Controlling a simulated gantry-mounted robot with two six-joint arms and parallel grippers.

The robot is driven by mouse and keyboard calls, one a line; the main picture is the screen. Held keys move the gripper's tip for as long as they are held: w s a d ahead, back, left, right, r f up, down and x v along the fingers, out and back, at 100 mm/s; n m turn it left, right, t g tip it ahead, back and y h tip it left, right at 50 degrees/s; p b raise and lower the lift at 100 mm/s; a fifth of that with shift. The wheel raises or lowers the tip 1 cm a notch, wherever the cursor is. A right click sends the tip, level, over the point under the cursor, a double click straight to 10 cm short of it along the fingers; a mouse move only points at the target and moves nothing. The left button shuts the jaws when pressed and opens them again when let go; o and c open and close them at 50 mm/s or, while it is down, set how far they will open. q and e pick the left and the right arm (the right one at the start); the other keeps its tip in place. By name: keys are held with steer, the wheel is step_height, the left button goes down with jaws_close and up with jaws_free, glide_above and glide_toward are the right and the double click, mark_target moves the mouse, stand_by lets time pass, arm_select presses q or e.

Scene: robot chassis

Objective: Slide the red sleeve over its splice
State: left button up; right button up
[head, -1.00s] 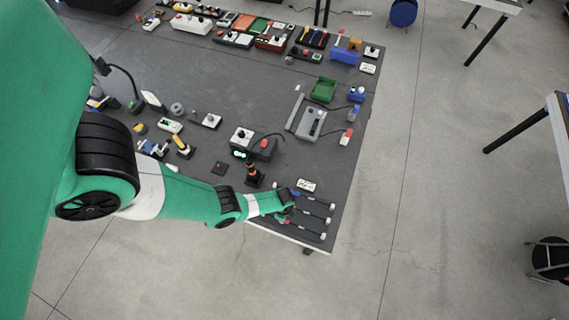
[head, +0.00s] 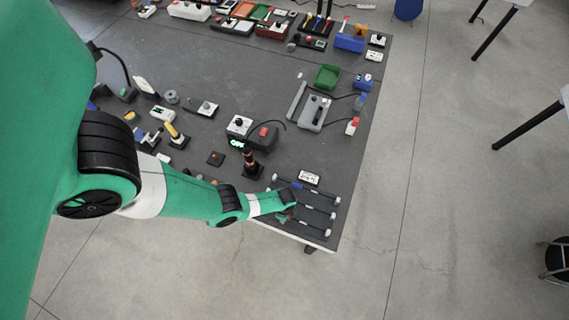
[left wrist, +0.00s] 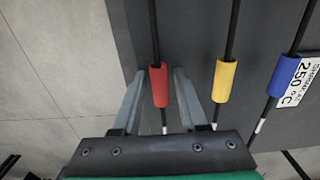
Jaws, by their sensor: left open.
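The red sleeve (left wrist: 159,85) is on a thin black cable in the left wrist view. A short pale band, likely its splice (left wrist: 164,130), shows on the same cable between the sleeve and my wrist. My left gripper (left wrist: 158,74) is open, with one finger on each side of the red sleeve and a gap on both sides. In the head view my left gripper (head: 286,214) is over the cables at the table's front corner, and I cannot make out the red sleeve there. My right gripper is not in view.
A yellow sleeve (left wrist: 224,82) and a blue sleeve (left wrist: 289,77) sit on parallel cables to the right. A white "250 °C" label (left wrist: 301,80) lies by the blue one. A black-and-orange tool (head: 251,165) stands behind my wrist. The table edge is close.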

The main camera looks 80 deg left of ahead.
mark_target(303, 224)
arm_select(q)
steer(key=c, duration=0.6)
steer(key=shift+w+d+b, duration=0.5)
steer(key=shift+w+d, duration=0.15)
steer(key=shift+w, duration=0.5)
steer(key=shift+w+d+b, duration=0.55)
steer(key=shift+w+d, duration=0.15)
steer(key=shift+w, duration=0.45)
steer(key=shift+w+d+b, duration=0.5)
steer(key=shift+w+d, duration=0.15)
steer(key=shift+w, duration=0.5)
steer(key=o, duration=0.6)
step_height(303, 224, up, 7)
steer(key=p, duration=0.7)
